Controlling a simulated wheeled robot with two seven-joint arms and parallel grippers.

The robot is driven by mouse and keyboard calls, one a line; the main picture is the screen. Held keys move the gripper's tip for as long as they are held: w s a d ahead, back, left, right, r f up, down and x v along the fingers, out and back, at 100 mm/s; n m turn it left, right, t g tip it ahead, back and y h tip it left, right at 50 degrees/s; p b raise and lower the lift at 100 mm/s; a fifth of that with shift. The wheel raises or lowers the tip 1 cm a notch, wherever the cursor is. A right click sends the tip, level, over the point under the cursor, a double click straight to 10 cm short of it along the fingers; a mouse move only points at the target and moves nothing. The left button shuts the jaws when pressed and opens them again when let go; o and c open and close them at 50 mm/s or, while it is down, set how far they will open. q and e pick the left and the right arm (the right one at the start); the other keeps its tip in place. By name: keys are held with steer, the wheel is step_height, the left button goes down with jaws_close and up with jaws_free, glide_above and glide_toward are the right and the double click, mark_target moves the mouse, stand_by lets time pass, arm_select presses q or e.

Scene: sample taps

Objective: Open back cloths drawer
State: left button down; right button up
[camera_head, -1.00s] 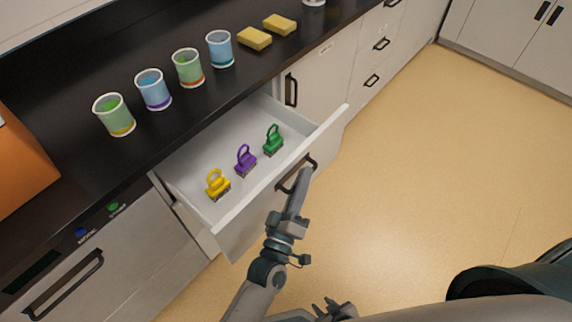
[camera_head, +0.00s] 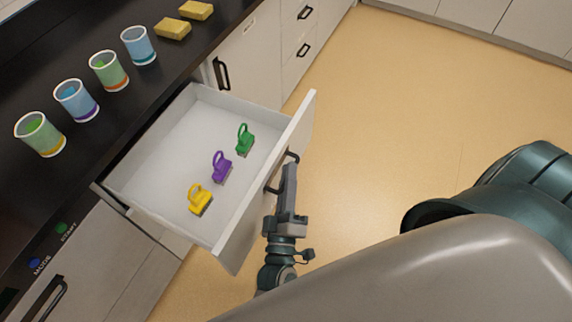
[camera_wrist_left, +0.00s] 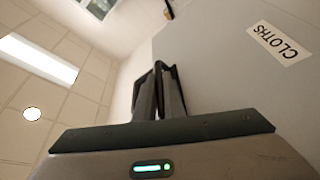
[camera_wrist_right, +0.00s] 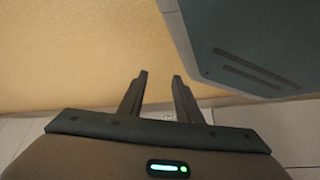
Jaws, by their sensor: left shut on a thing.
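The cloths drawer (camera_head: 160,175) is pulled well out of the counter front. My left gripper (camera_head: 290,172) is shut on the dark drawer handle (camera_head: 293,157), which also shows in the left wrist view (camera_wrist_left: 158,78). My right gripper (camera_wrist_right: 158,76) is open and empty, seen only in its own wrist view with floor beyond the fingers.
Several cups, one of them green (camera_head: 40,134), and two sponges (camera_head: 173,28) stand on the black countertop (camera_head: 60,195). A cupboard with a handle (camera_head: 221,74) is right of the drawer. The tan floor (camera_head: 400,110) is clear to the right.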

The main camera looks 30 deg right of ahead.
steer(key=shift+w, duration=0.1)
arm_select(q)
steer(key=c, duration=2.1)
jaws_free()
arm_select(e)
steer(key=shift+a, duration=0.1)
arm_select(q)
steer(key=shift+s+a+f, duration=0.1)
